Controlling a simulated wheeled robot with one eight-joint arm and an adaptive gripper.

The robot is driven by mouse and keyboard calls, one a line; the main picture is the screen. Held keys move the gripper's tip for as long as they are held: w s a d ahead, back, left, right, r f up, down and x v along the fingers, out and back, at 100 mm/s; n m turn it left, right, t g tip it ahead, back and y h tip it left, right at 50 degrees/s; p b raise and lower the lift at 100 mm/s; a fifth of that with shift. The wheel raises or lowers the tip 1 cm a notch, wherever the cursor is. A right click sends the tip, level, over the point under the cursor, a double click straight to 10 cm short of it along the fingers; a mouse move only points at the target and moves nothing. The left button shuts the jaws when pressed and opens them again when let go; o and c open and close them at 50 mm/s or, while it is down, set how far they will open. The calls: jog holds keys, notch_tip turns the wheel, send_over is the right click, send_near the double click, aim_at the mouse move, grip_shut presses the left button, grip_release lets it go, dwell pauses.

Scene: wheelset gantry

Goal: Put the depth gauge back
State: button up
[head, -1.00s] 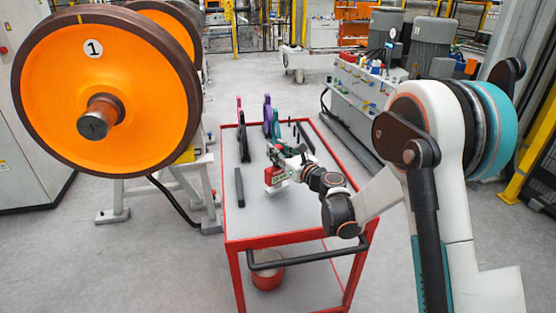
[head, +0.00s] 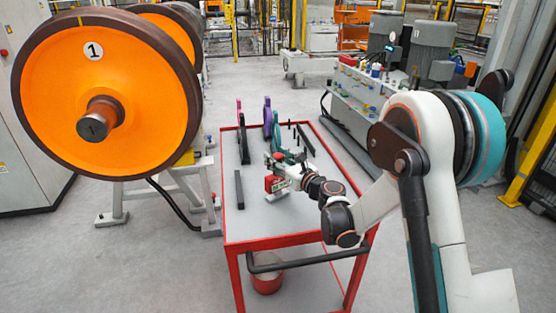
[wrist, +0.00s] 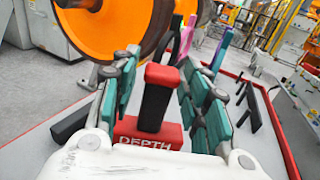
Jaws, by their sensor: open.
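The depth gauge has a red base marked "DEPTH" (wrist: 150,132) and an upright black stem with a red top (wrist: 160,85). In the head view its red part (head: 275,183) shows over the grey cart top. My gripper (wrist: 162,92) is open, with its teal-padded fingers on either side of the stem. Gaps show between the stem and the pads. In the head view my gripper (head: 280,166) is small and partly covers the gauge. I cannot tell whether the gauge's underside touches the cart top.
The red-rimmed cart (head: 265,240) also carries a dark bar (head: 239,190) left of the gauge. Behind are purple (head: 267,118) and black (head: 244,145) upright gauges and several dark pegs. The orange wheel (head: 105,100) stands left of the cart. Clear cart top lies in front.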

jog(key=p+v, duration=0.2)
jog(key=v, duration=1)
jog(key=s+d+r+n+g+h, duration=0.2)
jog(key=s+r+n+g+h, duration=0.2)
jog(key=s+r+n, duration=0.7)
jog(key=s+d+f+n+g+h, duration=0.1)
jog(key=s+d+n, duration=0.3)
jog(key=s, duration=0.4)
jog(key=s+d+f+n+g+h, duration=0.1)
jog(key=s+d+n+h, duration=0.3)
jog(key=s+n, duration=0.3)
jog(key=s+d+f+n+g+h, duration=0.1)
jog(key=s+d+n+h, duration=0.1)
jog(key=s+d+n, duration=0.3)
jog(key=s+n, duration=0.1)
jog(key=s, duration=0.2)
jog(key=shift+s+d+f, duration=0.2)
jog(key=shift+s+d, duration=0.1)
